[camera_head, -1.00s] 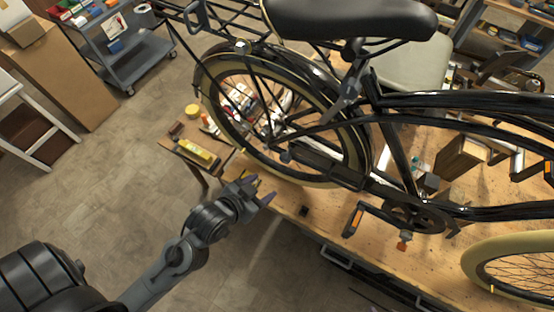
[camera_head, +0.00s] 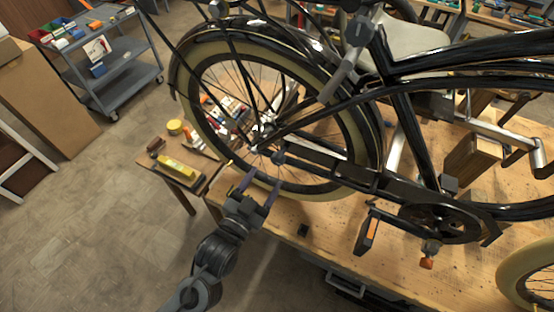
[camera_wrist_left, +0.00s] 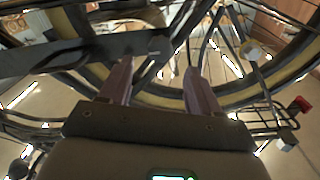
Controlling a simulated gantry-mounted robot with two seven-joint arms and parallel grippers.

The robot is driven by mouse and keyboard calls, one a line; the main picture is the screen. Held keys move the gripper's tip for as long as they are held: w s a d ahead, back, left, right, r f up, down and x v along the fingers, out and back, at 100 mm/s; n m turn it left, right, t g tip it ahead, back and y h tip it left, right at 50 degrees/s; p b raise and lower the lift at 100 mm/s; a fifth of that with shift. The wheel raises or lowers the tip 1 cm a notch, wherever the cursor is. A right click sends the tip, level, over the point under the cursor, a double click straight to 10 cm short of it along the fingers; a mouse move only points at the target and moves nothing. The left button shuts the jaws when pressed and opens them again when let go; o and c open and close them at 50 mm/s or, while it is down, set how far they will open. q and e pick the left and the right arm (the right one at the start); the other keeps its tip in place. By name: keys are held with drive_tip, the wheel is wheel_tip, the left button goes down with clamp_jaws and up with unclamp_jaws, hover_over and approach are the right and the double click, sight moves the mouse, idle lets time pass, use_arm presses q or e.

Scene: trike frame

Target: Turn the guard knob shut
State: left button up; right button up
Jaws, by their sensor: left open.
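The bicycle's black chain guard (camera_head: 330,167) runs from near the rear hub to the crank. A small dark knob-like piece (camera_head: 278,157) sits at its rear end; I cannot tell for sure that it is the guard knob, nor how it is turned. My left gripper (camera_head: 261,184) is open and empty, just below this piece and in front of the lower rear wheel (camera_head: 310,187). In the left wrist view, the two fingers (camera_wrist_left: 158,88) stand apart, and a dark bar, likely the guard (camera_wrist_left: 75,53), crosses beyond the left finger. My right gripper is not in view.
The bicycle stands over a wooden bench (camera_head: 290,218). A pedal (camera_head: 368,232) and an orange-tipped part (camera_head: 427,262) hang near the crank. A grey cart (camera_head: 105,65) stands at the back left; the floor between is clear.

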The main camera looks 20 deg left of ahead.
sight(276, 162)
use_arm(q)
drive_tip(key=w, duration=0.8)
drive_tip(key=shift+d+p, duration=0.35)
drive_tip(key=c, duration=1)
drive_tip(key=shift+c, duration=0.2)
